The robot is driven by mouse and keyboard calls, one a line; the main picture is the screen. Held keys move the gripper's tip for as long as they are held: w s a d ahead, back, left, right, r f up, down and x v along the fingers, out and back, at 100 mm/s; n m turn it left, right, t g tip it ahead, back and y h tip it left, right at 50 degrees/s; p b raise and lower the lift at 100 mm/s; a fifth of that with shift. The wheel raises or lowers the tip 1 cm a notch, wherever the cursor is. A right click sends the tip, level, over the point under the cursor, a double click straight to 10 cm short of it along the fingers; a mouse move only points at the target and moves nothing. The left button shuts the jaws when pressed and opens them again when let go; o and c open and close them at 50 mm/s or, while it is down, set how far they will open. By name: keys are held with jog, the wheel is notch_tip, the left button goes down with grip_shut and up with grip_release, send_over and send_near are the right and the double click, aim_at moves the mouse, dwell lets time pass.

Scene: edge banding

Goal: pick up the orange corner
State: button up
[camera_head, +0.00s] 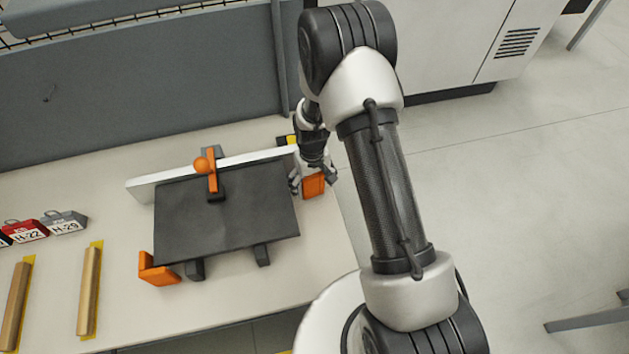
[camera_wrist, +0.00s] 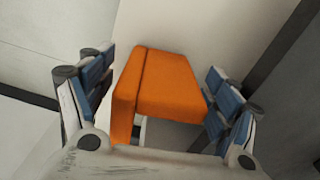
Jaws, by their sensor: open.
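An orange corner (camera_head: 313,186) lies on the table near its right edge in the head view. In the wrist view the orange corner (camera_wrist: 162,82) fills the middle, between the two fingers. My gripper (camera_head: 313,180) is above it, with its fingers on either side. A second orange corner (camera_head: 158,270) sits at the dark panel's front left.
A dark panel (camera_head: 225,215) lies on supports left of my gripper. A white strip (camera_head: 160,185) runs along its back, with an orange-handled clamp (camera_head: 207,170). A grey wall (camera_head: 140,85) stands behind.

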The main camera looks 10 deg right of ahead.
jog(key=shift+f, duration=0.35)
jog(key=shift+c, duration=0.2)
jog(key=c, duration=0.8)
jog(key=shift+r, duration=0.15)
jog(key=shift+c, duration=0.2)
